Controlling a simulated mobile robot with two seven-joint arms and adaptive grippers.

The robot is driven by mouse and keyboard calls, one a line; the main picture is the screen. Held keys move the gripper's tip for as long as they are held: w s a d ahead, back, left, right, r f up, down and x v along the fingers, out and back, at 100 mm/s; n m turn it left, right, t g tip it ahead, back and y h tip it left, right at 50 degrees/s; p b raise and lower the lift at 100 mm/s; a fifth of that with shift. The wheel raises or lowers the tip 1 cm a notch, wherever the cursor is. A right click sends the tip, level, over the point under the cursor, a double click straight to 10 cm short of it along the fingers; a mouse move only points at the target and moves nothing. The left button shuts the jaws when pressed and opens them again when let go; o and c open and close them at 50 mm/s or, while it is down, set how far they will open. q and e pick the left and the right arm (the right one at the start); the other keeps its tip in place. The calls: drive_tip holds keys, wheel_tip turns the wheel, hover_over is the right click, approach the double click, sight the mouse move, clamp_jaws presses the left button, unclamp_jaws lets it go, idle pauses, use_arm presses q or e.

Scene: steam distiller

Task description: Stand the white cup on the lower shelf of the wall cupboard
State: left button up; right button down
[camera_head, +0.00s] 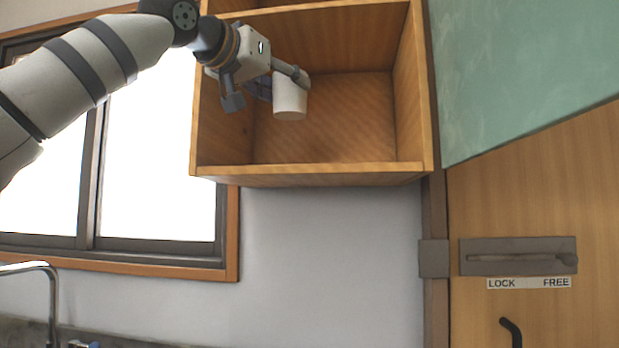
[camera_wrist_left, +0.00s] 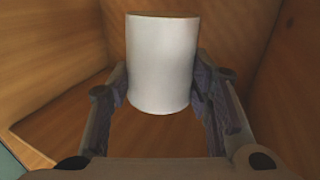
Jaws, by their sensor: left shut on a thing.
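The white cup (camera_head: 290,98) is in the lower compartment of the wooden wall cupboard (camera_head: 306,175), toward its left side. It looks upright. My left gripper (camera_head: 278,88) reaches in from the left and is shut on the cup. In the left wrist view the cup (camera_wrist_left: 161,62) sits between the two fingers of the gripper (camera_wrist_left: 162,95). The lower shelf (camera_head: 340,135) shows bare around and right of the cup. I cannot tell whether the cup's base touches the shelf. My right gripper is not in view.
The cupboard's right side wall (camera_head: 411,95) and the upper shelf board (camera_head: 330,8) bound the compartment. The right part of the compartment is free. A window (camera_head: 155,150) is at the left and a wooden door (camera_head: 540,210) at the right.

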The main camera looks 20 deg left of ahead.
use_arm(q)
drive_tip(key=f, duration=0.9)
drive_tip(key=shift+s+d+f, duration=0.15)
drive_tip(key=shift+s+f, duration=0.15)
drive_tip(key=shift+s, duration=0.1)
drive_tip(key=shift+f, duration=0.15)
drive_tip(key=o, duration=1.1)
drive_tip(key=shift+c, duration=0.2)
drive_tip(key=shift+r, duration=0.2)
drive_tip(key=s+a, duration=0.1)
drive_tip(key=s, duration=1)
drive_tip(key=shift+s+a, duration=0.3)
drive_tip(key=shift+s, duration=0.1)
